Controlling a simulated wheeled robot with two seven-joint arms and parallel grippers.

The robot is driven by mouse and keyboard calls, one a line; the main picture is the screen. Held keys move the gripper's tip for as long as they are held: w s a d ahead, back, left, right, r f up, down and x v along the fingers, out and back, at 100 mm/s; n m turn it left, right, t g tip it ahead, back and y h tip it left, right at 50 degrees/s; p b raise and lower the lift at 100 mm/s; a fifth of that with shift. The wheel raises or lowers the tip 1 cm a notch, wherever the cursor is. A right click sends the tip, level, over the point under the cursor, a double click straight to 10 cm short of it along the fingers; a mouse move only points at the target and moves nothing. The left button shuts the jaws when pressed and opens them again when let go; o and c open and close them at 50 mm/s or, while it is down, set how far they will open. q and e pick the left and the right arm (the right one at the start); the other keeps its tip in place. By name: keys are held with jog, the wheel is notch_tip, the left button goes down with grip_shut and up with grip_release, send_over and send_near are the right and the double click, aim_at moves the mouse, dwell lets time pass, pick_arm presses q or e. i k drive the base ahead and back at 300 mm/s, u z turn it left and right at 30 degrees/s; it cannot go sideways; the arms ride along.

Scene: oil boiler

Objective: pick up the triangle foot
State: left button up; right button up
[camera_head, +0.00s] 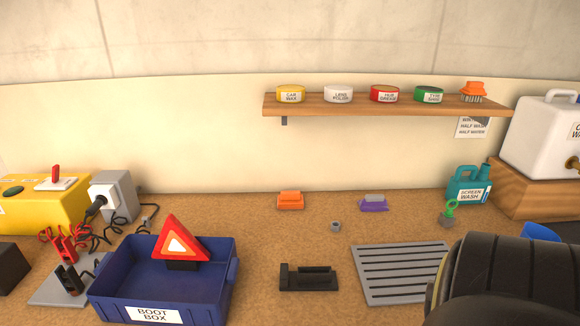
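A black slotted block (308,278), which looks like the triangle foot, lies on the brown bench top at the front middle. It has a long flat base and a raised part at its left end. A red warning triangle (183,236) with a pale centre stands tilted in the blue boot box (220,289). A dark piece (182,266) shows under the triangle's lower edge; I cannot tell whether it is part of the triangle. Neither of my grippers is in view.
A grey slatted grate (400,274) lies right of the black block. An orange block (290,200), a purple brush (373,203) and a small grey nut (335,226) lie behind. A large dark rounded shape hides the lower right corner. Bare bench surrounds the block.

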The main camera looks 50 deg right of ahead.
aim_at(306, 278)
jog(key=z, duration=1.65)
jog(key=k, duration=0.95)
jog(key=z, duration=1.1)
jog(key=i, duration=0.85)
jog(key=u, duration=0.6)
jog(key=i, duration=0.65)
jog(key=u, duration=0.6)
